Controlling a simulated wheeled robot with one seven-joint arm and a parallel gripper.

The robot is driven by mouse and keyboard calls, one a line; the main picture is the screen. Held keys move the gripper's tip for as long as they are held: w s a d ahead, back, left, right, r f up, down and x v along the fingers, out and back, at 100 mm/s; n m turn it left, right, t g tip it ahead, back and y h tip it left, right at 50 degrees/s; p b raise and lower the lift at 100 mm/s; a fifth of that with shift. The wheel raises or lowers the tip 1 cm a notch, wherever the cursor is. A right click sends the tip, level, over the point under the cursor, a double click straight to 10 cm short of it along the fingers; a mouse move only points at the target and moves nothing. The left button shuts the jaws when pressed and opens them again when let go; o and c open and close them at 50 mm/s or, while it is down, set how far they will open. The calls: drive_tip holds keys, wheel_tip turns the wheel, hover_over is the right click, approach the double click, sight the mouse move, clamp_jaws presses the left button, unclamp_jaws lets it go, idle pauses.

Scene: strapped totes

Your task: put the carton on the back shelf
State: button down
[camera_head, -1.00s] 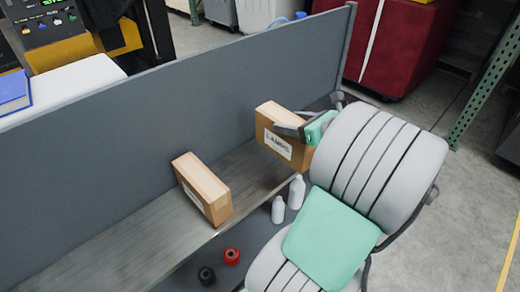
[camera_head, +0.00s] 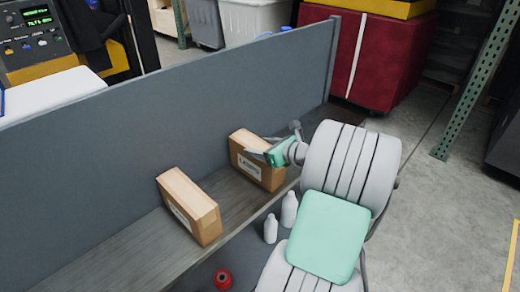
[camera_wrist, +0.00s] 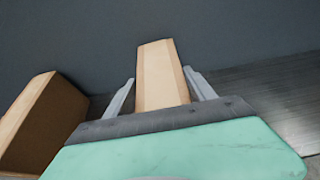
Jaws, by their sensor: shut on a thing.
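A brown carton with a white label (camera_head: 268,172) is at the grey back panel, over the raised wooden shelf (camera_head: 95,262). My gripper (camera_head: 268,153) is shut on this carton, with a finger on either side of it. In the wrist view the carton (camera_wrist: 160,75) stands between the two fingers (camera_wrist: 160,92), its far end close to the panel. The head view does not clearly show whether its base touches the shelf; my arm hides part of its right end.
A second labelled carton (camera_head: 190,205) stands on the shelf to the left; it also shows in the wrist view (camera_wrist: 42,125). Two white bottles (camera_head: 289,208) and a red item (camera_head: 223,279) are on the lower level in front. The grey panel (camera_head: 120,140) bounds the back.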

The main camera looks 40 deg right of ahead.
drive_tip(key=shift+r, duration=0.1)
drive_tip(key=shift+c, duration=1.6)
unclamp_jaws()
drive_tip(key=shift+f, duration=0.2)
drive_tip(key=shift+s+r, duration=0.25)
drive_tip(key=p+v, duration=0.3)
drive_tip(key=v, duration=0.8)
drive_tip(key=shift+s, duration=0.25)
